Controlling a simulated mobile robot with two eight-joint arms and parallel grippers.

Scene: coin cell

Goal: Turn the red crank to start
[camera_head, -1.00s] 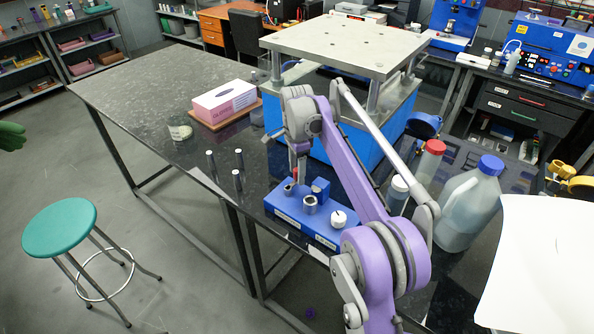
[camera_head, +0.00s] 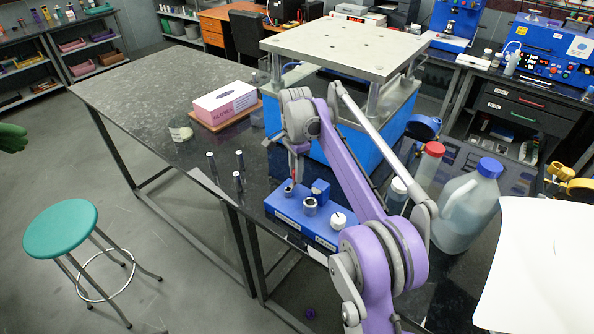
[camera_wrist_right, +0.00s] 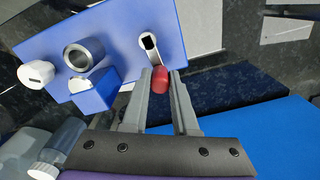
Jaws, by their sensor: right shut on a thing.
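The red crank (camera_wrist_right: 159,78) has a red knob on a metal arm that comes out of a square socket in the blue block (camera_head: 290,222). In the right wrist view the knob lies between the fingertips of my right gripper (camera_wrist_right: 160,84), which is shut on it. In the head view the right gripper (camera_head: 296,172) points down at the far left end of the blue block, and a little red shows by its tip. The block also carries a metal ring (camera_wrist_right: 84,56), a small blue cube (camera_wrist_right: 95,91) and a white knob (camera_wrist_right: 36,74). My left gripper is not in view.
A large blue press with a grey plate (camera_head: 345,45) stands behind the block. Bottles and a blue-capped jug (camera_head: 467,210) stand to the right. The table's left part (camera_head: 130,90) is mostly clear.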

